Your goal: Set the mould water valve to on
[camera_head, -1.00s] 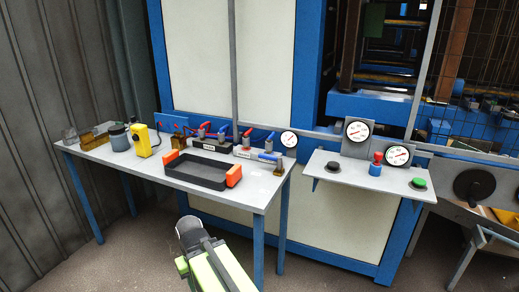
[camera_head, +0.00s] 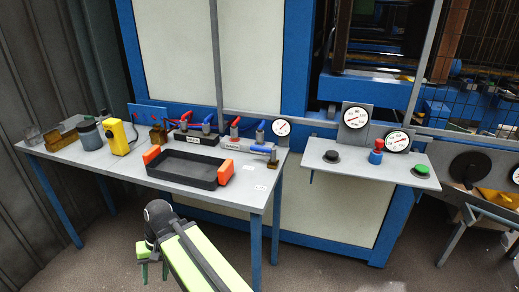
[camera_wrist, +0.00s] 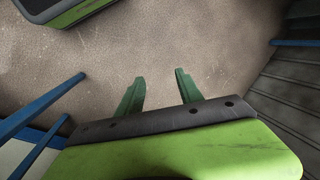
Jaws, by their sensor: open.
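A row of valves with red and blue handles stands along the back of the grey table. One blue valve handle (camera_head: 208,121) and one red valve handle (camera_head: 235,121) stick up there. Two white label plates, one on the left block (camera_head: 193,140) and one on the right block (camera_head: 231,148), are too small to read, so I cannot tell which valve is the mould water one. My gripper (camera_wrist: 160,78) is open and empty, pointing at the floor. In the head view it hangs in front of the table, below the tabletop, well apart from the valves.
A black tray (camera_head: 185,180) with orange ends lies in front of the valves. A yellow device (camera_head: 118,138) and a grey jar (camera_head: 89,135) stand at the left. A round gauge (camera_head: 282,128) rises at the right. A shelf with gauges and buttons (camera_head: 331,157) is further right.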

